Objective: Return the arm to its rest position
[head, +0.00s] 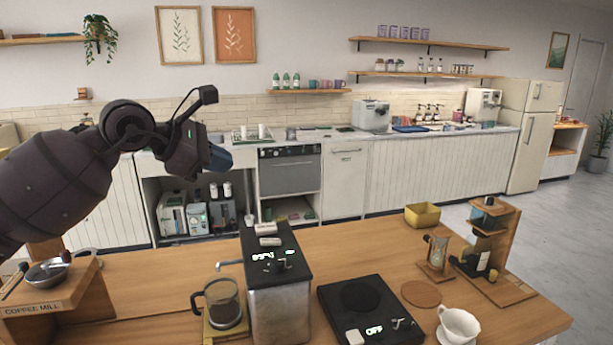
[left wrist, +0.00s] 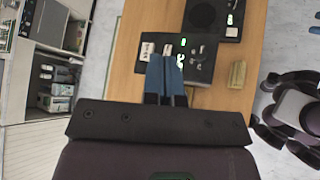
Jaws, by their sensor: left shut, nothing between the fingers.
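My left arm comes in from the left of the head view, raised above the wooden cart top. Its left gripper (head: 219,158) points right, well above the table and apart from everything on it. In the left wrist view the blue fingers of the left gripper (left wrist: 165,72) are together, with nothing between them.
A coffee mill (head: 60,272) is below my arm.

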